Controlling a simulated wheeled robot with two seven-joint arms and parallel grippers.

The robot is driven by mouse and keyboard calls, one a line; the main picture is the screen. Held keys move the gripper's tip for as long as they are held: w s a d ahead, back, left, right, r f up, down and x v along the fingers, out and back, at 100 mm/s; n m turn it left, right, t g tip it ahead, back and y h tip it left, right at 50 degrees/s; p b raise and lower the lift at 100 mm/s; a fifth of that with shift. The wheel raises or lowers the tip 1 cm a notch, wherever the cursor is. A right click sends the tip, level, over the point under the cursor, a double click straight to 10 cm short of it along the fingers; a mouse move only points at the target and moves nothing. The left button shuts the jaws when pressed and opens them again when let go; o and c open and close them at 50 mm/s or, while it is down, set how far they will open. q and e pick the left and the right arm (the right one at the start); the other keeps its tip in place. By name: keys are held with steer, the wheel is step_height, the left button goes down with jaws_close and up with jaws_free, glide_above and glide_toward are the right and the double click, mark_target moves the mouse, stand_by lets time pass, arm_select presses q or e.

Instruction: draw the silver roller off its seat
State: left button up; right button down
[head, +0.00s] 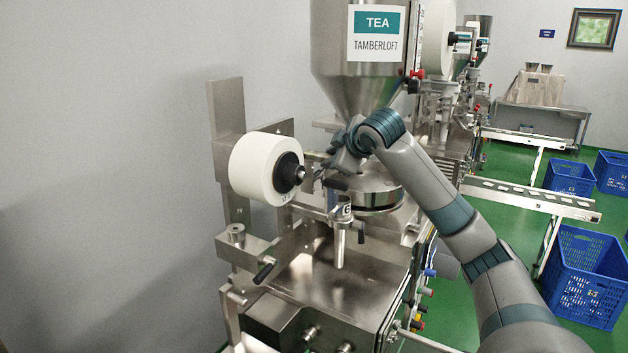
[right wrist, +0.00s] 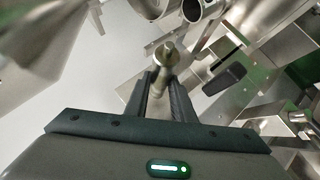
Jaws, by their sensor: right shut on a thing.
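My right gripper (head: 326,171) reaches in from the right, just right of the white paper reel on the machine. In the right wrist view its two dark fingers (right wrist: 165,92) are closed on the silver roller (right wrist: 168,60). The roller is a slim metal rod with a knob-like end that sticks out past the fingertips. In the head view the roller is mostly hidden by the gripper. I cannot tell whether it still touches its seat. My left gripper is not in view.
The white reel (head: 262,168) with its black hub stands close left of the gripper. The steel hopper (head: 345,85) marked TEA hangs above. A round metal collar (head: 375,196) and a vertical tube (head: 340,245) lie below. Blue crates (head: 585,285) stand on the green floor at right.

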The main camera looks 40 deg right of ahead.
steer(key=s+d+r+b, duration=0.2)
steer(key=s+d+r, duration=0.2)
steer(key=d, duration=0.1)
steer(key=shift+s, duration=0.25)
stand_by(0.5)
stand_by(0.4)
